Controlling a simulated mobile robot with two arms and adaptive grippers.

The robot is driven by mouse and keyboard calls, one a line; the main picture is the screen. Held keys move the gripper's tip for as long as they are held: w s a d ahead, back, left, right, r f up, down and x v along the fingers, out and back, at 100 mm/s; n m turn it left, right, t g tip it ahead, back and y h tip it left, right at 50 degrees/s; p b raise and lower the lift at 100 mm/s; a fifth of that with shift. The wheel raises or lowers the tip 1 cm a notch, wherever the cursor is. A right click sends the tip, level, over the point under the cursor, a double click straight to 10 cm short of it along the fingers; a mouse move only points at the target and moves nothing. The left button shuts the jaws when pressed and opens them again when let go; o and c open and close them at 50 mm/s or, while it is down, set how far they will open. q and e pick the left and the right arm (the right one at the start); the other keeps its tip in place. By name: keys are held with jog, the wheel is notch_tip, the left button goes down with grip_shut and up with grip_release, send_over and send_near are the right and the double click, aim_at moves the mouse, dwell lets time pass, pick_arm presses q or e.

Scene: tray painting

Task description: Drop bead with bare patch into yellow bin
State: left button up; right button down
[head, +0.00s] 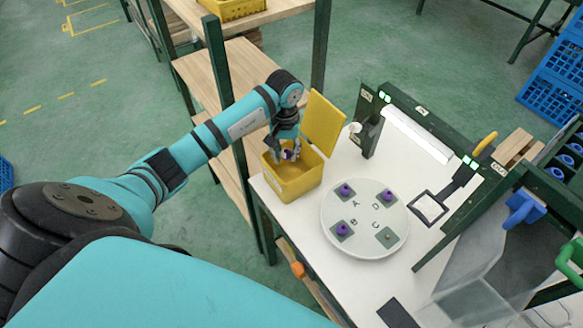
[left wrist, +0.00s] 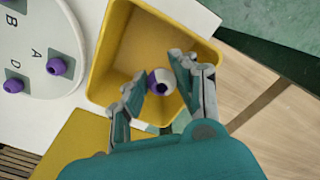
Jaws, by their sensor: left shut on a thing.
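My left gripper (head: 290,152) is shut on a purple bead with a whitish bare patch (left wrist: 161,82). The bead sits between the two fingertips (left wrist: 158,82), with a dark hole showing in it. The gripper points down into the open top of the yellow bin (head: 296,184), which also shows in the left wrist view (left wrist: 104,60). The bin's yellow lid (head: 323,124) stands open behind it. The bead appears over the bin's inside; its height above the floor is hard to tell. My right gripper is not in view.
A round white tray (head: 362,250) beside the bin carries purple beads at A (head: 345,189), B (head: 343,229) and D (head: 389,194); the pad at C (head: 386,237) has no bead. A lamp frame (head: 415,140) and a magnifier-like square frame (head: 430,208) stand behind.

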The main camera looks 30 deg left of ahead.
pick_arm(q)
jog(key=o, duration=0.9)
jog(key=shift+f, duration=0.1)
notch_tip(320, 180, up, 12)
dwell(0.6)
